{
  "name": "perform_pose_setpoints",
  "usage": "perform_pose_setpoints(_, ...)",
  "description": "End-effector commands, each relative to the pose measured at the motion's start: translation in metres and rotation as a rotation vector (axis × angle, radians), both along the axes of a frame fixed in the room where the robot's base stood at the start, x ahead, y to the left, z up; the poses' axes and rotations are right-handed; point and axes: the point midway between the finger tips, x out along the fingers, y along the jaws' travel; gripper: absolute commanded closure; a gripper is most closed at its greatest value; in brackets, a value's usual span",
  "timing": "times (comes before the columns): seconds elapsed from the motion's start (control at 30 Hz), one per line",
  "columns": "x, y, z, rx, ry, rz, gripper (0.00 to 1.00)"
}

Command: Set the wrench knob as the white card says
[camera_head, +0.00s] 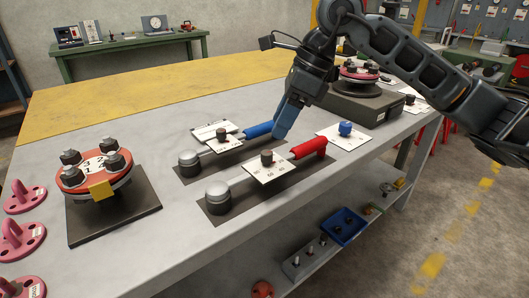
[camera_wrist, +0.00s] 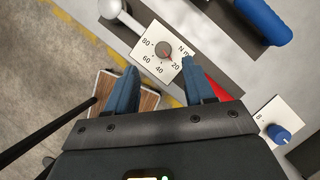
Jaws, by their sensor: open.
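The red-handled wrench (camera_head: 310,148) lies on the bench with a white dial plate and a dark knob (camera_head: 267,157). In the wrist view that knob (camera_wrist: 163,50) has a red mark pointing near 20 on a dial reading 20 to 80 N m. The blue-handled wrench (camera_head: 258,130) behind it has its own dial knob (camera_head: 221,135). A white card (camera_head: 210,130) stands by that dial; its writing is too small to read. My gripper (camera_wrist: 162,78) is open and empty, above the wrenches, with the red wrench's knob beyond its fingertips. In the head view my gripper (camera_head: 282,134) overlaps the blue handle's end.
A blue knob (camera_head: 345,128) on a white plate sits right of the red handle. Another spool (camera_head: 360,72) stands on a grey box at back right.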

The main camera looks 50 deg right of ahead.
Motion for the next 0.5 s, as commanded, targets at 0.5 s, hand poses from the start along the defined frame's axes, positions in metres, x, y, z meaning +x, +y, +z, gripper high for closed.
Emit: perform_pose_setpoints(0.5, 0.017, 0.008, -0.057, -0.014, 0.009, -0.008, 0.47)
